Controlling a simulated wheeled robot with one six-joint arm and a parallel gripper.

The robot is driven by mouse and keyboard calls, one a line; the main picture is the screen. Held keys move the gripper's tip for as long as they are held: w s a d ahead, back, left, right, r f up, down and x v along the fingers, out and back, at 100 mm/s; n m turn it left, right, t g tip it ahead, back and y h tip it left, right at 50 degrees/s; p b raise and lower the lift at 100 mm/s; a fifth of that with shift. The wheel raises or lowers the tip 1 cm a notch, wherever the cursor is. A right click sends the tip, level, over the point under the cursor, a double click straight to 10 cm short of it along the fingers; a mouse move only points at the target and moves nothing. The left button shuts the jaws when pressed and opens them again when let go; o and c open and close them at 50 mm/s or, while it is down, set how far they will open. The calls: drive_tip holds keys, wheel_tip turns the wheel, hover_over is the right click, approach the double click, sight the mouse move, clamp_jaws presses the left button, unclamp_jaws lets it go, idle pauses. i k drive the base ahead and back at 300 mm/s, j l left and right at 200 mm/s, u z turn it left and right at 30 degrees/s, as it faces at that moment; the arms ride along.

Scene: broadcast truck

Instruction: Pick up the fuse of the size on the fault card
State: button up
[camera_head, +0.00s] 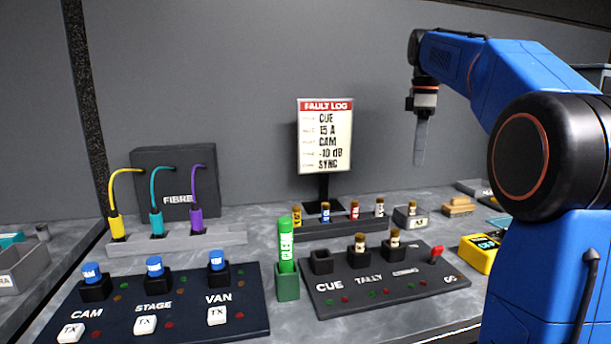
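The fault card (325,137) stands on a post at the back of the bench and reads FAULT LOG, CUE, 15 A, CAM, -10 dB, SYNC. In front of it, several small fuses stand in a dark rack: one with a yellow band (297,216), one blue (326,212), one red (354,211) and one white (380,208). Their size marks are too small to read. My gripper (419,160) hangs fingers down, high above the bench, right of the card and apart from the fuses. It is side-on, so its opening is hidden. Nothing shows below it.
A dark panel (440,287) marked CUE and TALLY has an empty-looking CUE socket (321,262) and two filled sockets. A green CLEAN tube (286,248) stands left of it. A CAM, STAGE, VAN panel (185,318) and fibre cables are left. A yellow meter (479,252) is right.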

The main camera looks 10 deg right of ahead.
sight(326, 206)
drive_tip(key=k, duration=1)
